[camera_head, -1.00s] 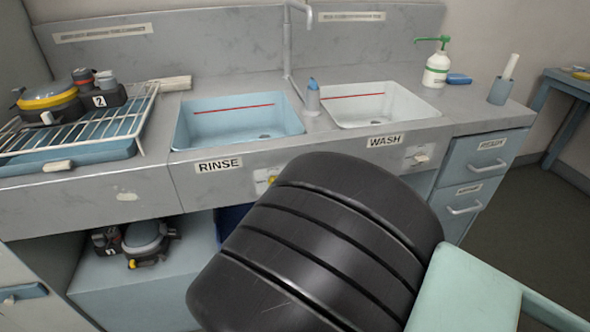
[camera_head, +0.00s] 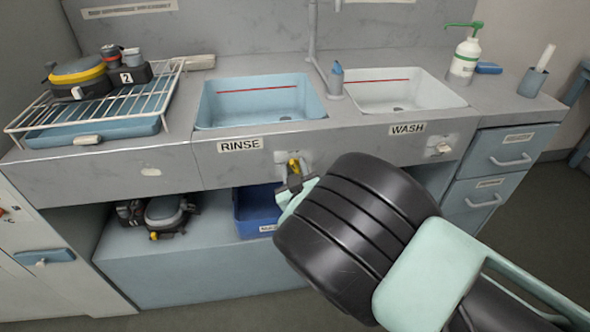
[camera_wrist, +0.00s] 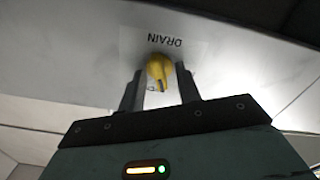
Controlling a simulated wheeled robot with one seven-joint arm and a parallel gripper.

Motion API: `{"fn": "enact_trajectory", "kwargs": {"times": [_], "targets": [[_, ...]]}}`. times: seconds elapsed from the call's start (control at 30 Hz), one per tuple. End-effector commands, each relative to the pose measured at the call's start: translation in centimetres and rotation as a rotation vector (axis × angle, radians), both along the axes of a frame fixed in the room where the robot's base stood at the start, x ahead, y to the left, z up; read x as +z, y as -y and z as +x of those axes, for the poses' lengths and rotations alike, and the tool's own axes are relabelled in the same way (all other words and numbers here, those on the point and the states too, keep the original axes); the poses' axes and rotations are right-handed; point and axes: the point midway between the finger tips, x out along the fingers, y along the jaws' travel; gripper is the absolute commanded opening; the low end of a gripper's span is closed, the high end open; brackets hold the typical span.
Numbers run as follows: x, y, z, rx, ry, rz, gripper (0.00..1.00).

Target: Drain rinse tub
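The rinse tub (camera_head: 262,116) is a light blue basin in the counter, marked with a red line inside and a RINSE label below; I cannot tell whether it holds water. Its yellow drain knob (camera_head: 293,166) is on the counter's front panel, right of the label. In the wrist view the yellow knob (camera_wrist: 158,68) sits on a plate lettered DRAIN, which appears upside down. My gripper (camera_wrist: 158,88) is open, with one finger on each side of the knob. In the head view my gripper (camera_head: 294,184) is just below the knob, partly hidden by my arm.
The white wash tub (camera_head: 400,103) is to the right, with its own knob (camera_head: 440,148) on the panel. A blue bin (camera_head: 252,212) and a mask (camera_head: 166,213) are on the lower shelf. A wire drying rack (camera_head: 40,115) stands at left.

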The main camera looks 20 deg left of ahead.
Motion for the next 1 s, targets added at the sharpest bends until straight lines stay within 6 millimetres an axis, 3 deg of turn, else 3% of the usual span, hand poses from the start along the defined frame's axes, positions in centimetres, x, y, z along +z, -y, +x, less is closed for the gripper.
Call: {"fn": "enact_trajectory", "kwargs": {"times": [0.2,0.3,0.33,0.67,1.0], "targets": [[0.00,-0.01,0.01,0.000,0.000,0.000,0.31],[0.00,0.00,0.00,0.000,0.000,0.000,0.03],[0.01,0.00,0.00,0.000,0.000,0.000,0.00],[-0.10,-0.02,-0.03,0.000,0.013,-0.021,0.00],[-0.33,-0.12,-0.10,0.002,0.116,-0.186,0.00]]}}
